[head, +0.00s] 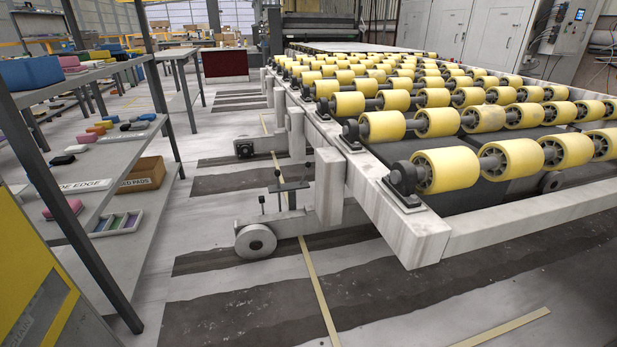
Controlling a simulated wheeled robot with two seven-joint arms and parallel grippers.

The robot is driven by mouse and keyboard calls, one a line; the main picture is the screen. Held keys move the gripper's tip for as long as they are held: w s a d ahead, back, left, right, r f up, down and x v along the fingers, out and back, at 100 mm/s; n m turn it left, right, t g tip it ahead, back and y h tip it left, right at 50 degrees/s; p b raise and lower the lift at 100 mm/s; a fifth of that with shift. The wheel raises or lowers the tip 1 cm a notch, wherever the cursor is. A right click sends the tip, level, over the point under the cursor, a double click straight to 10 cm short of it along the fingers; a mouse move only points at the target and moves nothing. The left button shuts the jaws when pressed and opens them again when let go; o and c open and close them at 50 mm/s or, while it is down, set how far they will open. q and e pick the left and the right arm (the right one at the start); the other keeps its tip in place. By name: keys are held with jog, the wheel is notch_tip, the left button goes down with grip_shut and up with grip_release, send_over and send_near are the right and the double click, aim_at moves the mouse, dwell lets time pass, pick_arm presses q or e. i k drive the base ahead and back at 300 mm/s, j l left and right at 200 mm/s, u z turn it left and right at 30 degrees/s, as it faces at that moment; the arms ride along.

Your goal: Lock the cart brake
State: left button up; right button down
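The cart is a long white metal frame (428,236) topped with rows of yellow rollers (447,169), filling the right half of the head view. A grey wheel (256,242) stands on the floor at its near left side. Above and right of this wheel, a dark lever with a flat crossbar (290,186) rises from the wheel bracket. A short dark knobbed post stands just left of it. I cannot tell whether the brake is locked. Neither of my grippers is in view.
A grey shelf rack (105,180) with colored blocks, a brown box (142,175) and a small tray (117,222) stands on the left. A yellow panel (35,290) is at the lower left. Striped floor between rack and cart is clear.

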aim_at(307, 164)
jog(key=i+j, duration=0.2)
jog(key=i, duration=0.3)
jog(key=i+j+u, duration=0.1)
jog(key=i+j, duration=0.15)
jog(key=i, duration=0.3)
jog(key=i+j, duration=0.2)
jog(key=i, duration=0.3)
jog(key=i+j+u, duration=0.15)
jog(key=i, duration=0.4)
jog(key=i+l, duration=0.25)
jog(key=i, duration=0.25)
